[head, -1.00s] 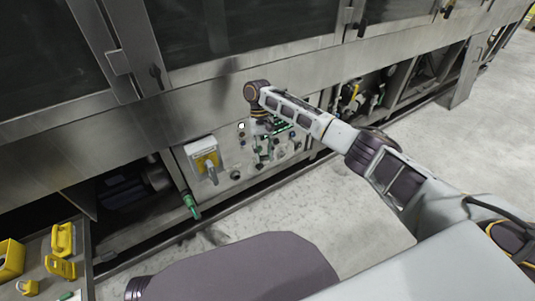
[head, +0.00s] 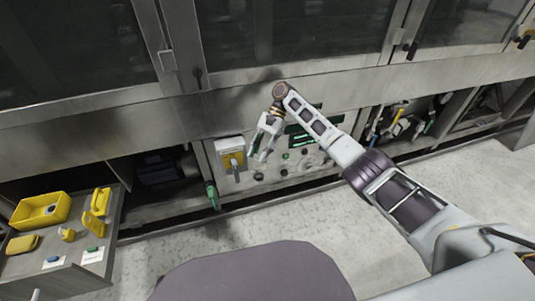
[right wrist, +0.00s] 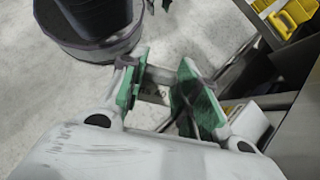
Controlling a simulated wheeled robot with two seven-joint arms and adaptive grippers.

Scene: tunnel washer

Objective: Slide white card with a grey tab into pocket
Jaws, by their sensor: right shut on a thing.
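My right gripper (head: 262,156) is in front of the washer's control panel (head: 310,158), fingers pointing down. In the right wrist view, its green pads (right wrist: 161,90) stand either side of a small greyish piece with dark marks, the white card with a grey tab (right wrist: 155,93). Most of the card is hidden, and its tab is hard to make out. I cannot pick out the pocket for certain in either view.
A table at the lower left holds a yellow bin (head: 40,210), several yellow items, a white card with a green tab (head: 93,254) and one with a blue tab (head: 54,262).

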